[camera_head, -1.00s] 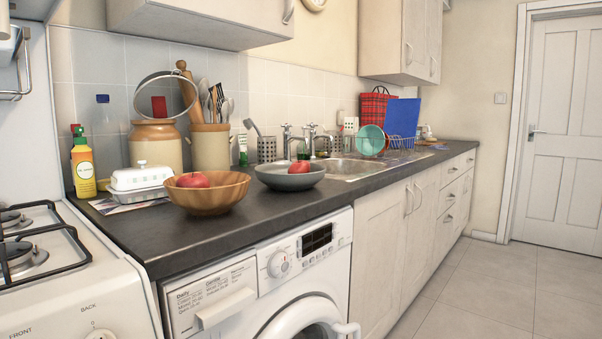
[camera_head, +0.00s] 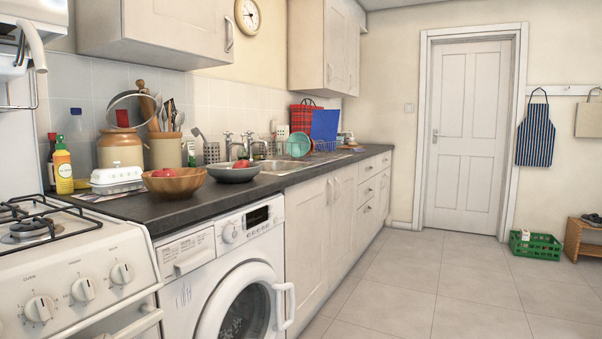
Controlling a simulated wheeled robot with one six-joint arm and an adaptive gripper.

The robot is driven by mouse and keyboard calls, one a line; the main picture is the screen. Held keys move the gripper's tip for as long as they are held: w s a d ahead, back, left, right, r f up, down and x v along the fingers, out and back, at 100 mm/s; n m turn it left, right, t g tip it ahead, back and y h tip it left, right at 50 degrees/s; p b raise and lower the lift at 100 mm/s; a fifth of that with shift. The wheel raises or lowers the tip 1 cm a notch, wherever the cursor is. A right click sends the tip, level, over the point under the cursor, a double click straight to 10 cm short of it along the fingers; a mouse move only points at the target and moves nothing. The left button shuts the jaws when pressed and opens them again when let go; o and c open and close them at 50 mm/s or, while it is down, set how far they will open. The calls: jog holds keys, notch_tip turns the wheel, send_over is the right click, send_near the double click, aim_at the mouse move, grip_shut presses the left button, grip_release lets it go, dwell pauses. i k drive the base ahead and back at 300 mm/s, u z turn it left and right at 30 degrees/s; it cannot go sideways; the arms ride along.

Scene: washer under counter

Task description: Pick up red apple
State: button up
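A red apple (camera_head: 163,173) sits in a brown wooden bowl (camera_head: 174,186) on the dark counter, above the washing machine. Another red apple (camera_head: 241,164) sits in a shallow grey bowl (camera_head: 233,174) just right of the wooden bowl. Only the upper part of each apple shows above the bowl rims. My gripper is not in view.
The gas cooker (camera_head: 80,285) is at the front left. The washing machine (camera_head: 233,280) is under the counter (camera_head: 200,207). The tiled floor (camera_head: 400,290) is clear toward the door.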

aim_at(241, 164)
jog(key=u, duration=0.85)
jog(key=i, duration=1.9)
jog(key=z, duration=0.95)
